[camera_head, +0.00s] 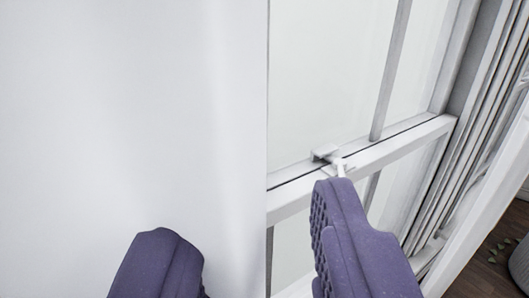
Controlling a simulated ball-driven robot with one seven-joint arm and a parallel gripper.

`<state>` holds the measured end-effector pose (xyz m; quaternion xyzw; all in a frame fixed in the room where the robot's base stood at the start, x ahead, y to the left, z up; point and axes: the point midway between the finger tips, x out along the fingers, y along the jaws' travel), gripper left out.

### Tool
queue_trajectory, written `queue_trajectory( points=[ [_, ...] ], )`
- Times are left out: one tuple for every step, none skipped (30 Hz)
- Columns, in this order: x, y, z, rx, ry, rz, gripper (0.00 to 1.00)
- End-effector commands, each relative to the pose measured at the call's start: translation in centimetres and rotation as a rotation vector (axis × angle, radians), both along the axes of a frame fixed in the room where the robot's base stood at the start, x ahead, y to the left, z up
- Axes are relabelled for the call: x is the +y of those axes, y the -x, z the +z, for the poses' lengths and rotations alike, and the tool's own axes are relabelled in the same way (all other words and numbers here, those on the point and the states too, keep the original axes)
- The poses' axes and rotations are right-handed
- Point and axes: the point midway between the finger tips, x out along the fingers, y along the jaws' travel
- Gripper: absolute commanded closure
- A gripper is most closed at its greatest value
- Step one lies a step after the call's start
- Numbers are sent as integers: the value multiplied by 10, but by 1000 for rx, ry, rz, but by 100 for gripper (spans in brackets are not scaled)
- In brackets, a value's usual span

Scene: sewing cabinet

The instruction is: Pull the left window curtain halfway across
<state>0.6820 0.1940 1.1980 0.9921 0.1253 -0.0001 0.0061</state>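The white left curtain (130,110) fills the left half of the view as a smooth, pale sheet. Its straight vertical edge stands in front of the window, near the middle of the picture. My gripper (250,235) is open, with two purple padded fingers spread apart. The left finger shows against the curtain and the right finger against the window, so the curtain's edge shows between them. I cannot tell whether either finger touches the cloth.
The white-framed window (360,152) has a latch (327,154) on its middle rail, just above the right finger. The side jamb (470,140) rises at the right. A grey rounded thing (519,268) and wooden floor show at the lower right.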

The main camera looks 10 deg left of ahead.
Motion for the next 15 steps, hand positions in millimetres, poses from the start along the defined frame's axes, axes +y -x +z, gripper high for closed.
queue_trajectory(
  points=[
    [1,-4,0,-2,0,0,66],
    [1,-6,0,-2,0,0,66],
    [2,-8,0,-2,0,0,66],
    [2,-9,0,-1,0,0,66],
    [2,-9,0,-1,0,0,66],
    [2,-9,0,0,0,0,66],
    [2,-9,1,0,0,0,66],
    [2,-9,1,0,0,0,66],
    [2,-9,1,-1,0,0,66],
    [2,-9,1,-1,0,0,66],
    [2,-9,1,-1,0,0,68],
    [2,-9,1,-1,0,0,77],
    [2,-9,1,-1,0,0,84],
    [2,-9,1,-1,0,0,91],
    [2,-9,1,-1,0,0,100]
  ],
)
